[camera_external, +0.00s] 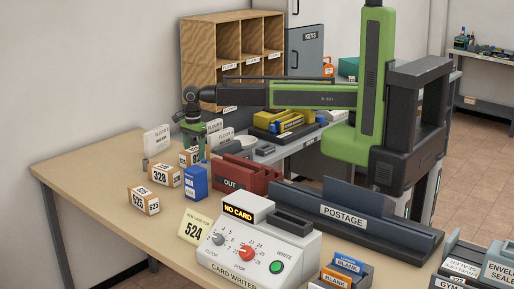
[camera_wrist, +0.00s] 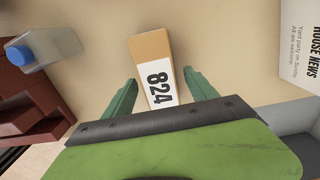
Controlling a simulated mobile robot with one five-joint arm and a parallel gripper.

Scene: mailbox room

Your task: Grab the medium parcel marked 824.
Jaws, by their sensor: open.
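In the wrist view, a tan parcel (camera_wrist: 151,46) with a white label reading 824 lies on the table at the centre. My gripper (camera_wrist: 160,77) is open, with one green finger on each side of the parcel's near, labelled half. Small gaps show between the fingers and the parcel; their height above the table is hard to tell. In the external view my gripper (camera_external: 194,130) points down over the table's back part. A small parcel (camera_external: 190,157) sits just below it, partly hidden, and its number is not readable there.
Two other parcels, 328 (camera_external: 160,173) and one marked 525 (camera_external: 144,200), stand nearby. A blue box (camera_external: 195,182) and the red OUT tray (camera_external: 245,178) are to the right. A blue-capped bottle (camera_wrist: 40,50) is left of the parcel in the wrist view.

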